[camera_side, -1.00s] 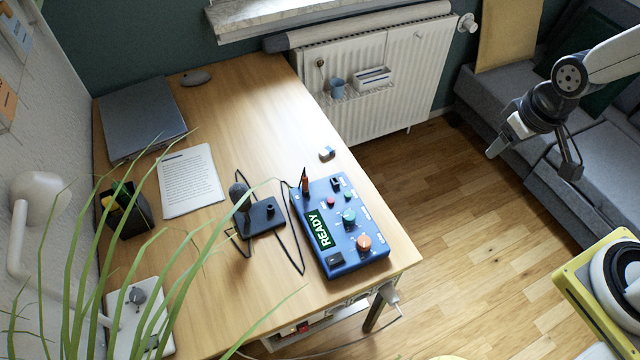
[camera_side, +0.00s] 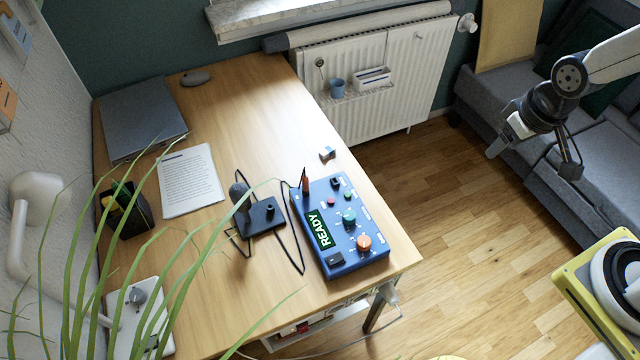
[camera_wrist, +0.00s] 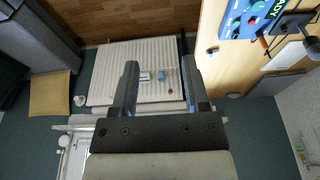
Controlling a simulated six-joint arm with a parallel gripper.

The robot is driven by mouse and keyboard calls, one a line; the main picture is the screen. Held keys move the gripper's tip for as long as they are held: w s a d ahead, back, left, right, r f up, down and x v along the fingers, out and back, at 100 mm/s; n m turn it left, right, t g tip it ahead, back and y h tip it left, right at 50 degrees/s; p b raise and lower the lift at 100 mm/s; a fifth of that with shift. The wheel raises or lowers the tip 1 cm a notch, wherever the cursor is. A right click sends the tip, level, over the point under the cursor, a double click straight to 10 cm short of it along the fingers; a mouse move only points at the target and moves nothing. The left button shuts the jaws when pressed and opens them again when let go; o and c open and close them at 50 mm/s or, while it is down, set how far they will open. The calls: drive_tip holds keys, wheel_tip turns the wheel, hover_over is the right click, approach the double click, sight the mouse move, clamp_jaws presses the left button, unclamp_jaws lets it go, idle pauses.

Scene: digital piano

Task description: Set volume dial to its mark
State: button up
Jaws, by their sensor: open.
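A blue control box (camera_side: 338,259) lies on the wooden desk near its right front edge. It carries an orange knob (camera_side: 364,242), a teal knob (camera_side: 349,217), small red and green buttons, and a display reading READY (camera_side: 319,229). I cannot tell which knob is the volume dial, and its mark is too small to read. In the wrist view only part of the blue box (camera_wrist: 238,22) shows, at the top right. My gripper (camera_wrist: 161,84) is open and empty. In the side view it hangs over the floor at the right, well away from the box.
A microphone on a black base (camera_side: 262,217) stands left of the box, with cables around it. A small blue-and-white block (camera_side: 327,153) lies behind the box. A radiator (camera_side: 372,80) stands beyond the desk. Open floor (camera_side: 455,200) separates my arm from the desk.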

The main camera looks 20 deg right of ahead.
drive_tip(key=shift+o, duration=0.2)
drive_tip(key=shift+o, duration=1.4)
drive_tip(key=m+g, duration=0.2)
drive_tip(key=g, duration=0.1)
hover_over(350, 214)
wheel_tip(350, 214, down, 15)
drive_tip(key=shift+s+a+f, duration=0.1)
drive_tip(key=shift+f, duration=0.1)
drive_tip(key=shift+f, duration=3.8)
